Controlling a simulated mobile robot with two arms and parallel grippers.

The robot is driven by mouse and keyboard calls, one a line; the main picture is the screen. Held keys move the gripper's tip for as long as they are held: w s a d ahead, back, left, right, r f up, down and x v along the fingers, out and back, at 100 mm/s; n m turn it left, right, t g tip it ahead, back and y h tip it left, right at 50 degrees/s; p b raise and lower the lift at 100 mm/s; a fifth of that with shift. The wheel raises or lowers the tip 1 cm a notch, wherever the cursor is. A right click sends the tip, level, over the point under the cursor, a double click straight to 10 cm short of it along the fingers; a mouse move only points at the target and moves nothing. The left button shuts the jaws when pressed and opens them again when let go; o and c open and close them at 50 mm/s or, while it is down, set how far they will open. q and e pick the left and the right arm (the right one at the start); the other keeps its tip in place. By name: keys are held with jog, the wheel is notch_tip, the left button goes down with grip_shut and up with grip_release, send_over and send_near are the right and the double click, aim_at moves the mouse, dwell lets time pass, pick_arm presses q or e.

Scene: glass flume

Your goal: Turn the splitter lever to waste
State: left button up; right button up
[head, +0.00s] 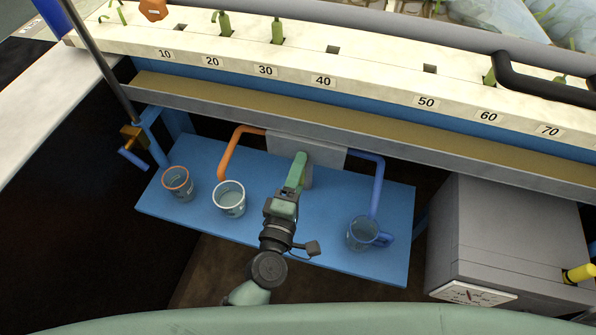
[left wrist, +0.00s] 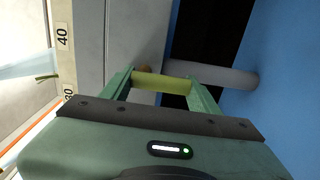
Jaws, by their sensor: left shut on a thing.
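The splitter is a pale grey box (head: 325,155) under the flume's front edge, with an orange pipe (head: 233,143) on its left and a blue pipe (head: 377,185) on its right. My left gripper (head: 299,160) is in front of the box. In the left wrist view, my left gripper (left wrist: 161,84) is shut on a yellow-green bar, the lever (left wrist: 161,82), which lies across between its two green fingers. In the head view the gripper hides the lever, so I cannot tell which outlet it points to. My right gripper is not in view.
A blue shelf (head: 325,257) holds an orange-rimmed cup (head: 178,184), a white-rimmed cup (head: 229,198) and a clear blue-handled jug (head: 363,235) below the blue pipe. A grey cabinet (head: 505,230) stands at right. A numbered white flume top (head: 375,85) runs behind.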

pick_arm(q)
jog(key=shift+f, duration=0.1)
jog(key=o, duration=1.4)
jog(key=b+v, duration=0.1)
jog(key=v, duration=0.7)
jog(key=shift+w+d, duration=0.1)
